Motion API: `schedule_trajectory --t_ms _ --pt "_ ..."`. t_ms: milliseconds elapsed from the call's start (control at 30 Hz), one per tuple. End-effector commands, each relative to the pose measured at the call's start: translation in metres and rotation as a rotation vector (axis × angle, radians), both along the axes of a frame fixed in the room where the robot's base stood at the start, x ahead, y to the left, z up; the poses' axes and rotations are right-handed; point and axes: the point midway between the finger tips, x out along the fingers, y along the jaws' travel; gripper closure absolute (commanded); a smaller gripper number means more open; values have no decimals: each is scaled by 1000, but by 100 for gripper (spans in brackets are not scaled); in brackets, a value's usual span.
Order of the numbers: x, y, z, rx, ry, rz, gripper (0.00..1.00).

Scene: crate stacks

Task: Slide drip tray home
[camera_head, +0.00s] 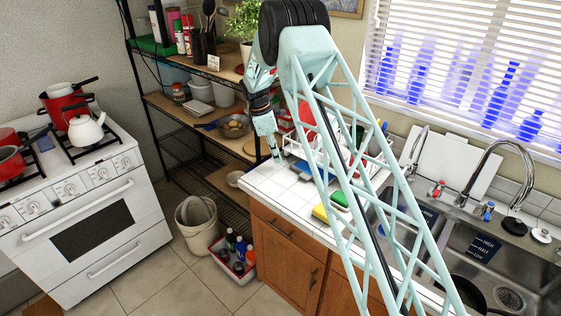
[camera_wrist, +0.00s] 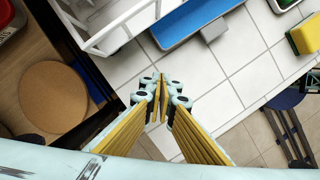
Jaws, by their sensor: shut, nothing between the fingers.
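The drip tray is a blue shallow tray with a pale rim (camera_wrist: 190,30); in the wrist view it lies on the white tiled counter, top middle, beside the white dish rack (camera_wrist: 115,28). Part of the tray runs out of the frame. In the head view the tray (camera_head: 289,174) shows small in front of the rack, partly behind my arm. My gripper (camera_wrist: 157,97) is shut and empty over the counter, lower in the wrist view than the tray and apart from it. In the head view my gripper (camera_head: 275,152) points down near the counter's left end.
A yellow sponge (camera_wrist: 306,36) and a green item (camera_wrist: 284,4) lie to the right on the counter. The sink (camera_head: 480,255) is farther right. Wire shelving (camera_head: 200,140) stands left of the counter. The tiles between my gripper and the tray look bare.

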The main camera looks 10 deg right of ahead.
Motion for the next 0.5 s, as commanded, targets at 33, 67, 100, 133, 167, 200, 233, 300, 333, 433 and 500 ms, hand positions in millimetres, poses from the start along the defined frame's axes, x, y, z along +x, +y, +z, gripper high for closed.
schedule_trajectory --t_ms 33,67,100,133,167,200,233,300,333,433,500 --pt "1 1 8 0 -1 -1 100" --pt "1 2 12 0 -1 0 100" --pt "1 4 18 0 -1 0 100" --pt "1 5 21 0 -2 0 100" --pt "1 6 26 0 -2 0 100" --pt "1 7 31 0 -2 0 100" --pt "1 9 35 0 -1 1 100" --pt "2 11 45 0 -2 0 100" --pt "2 12 49 0 -2 0 100" --pt "1 15 61 0 0 0 100" --pt "2 17 67 0 0 0 100"
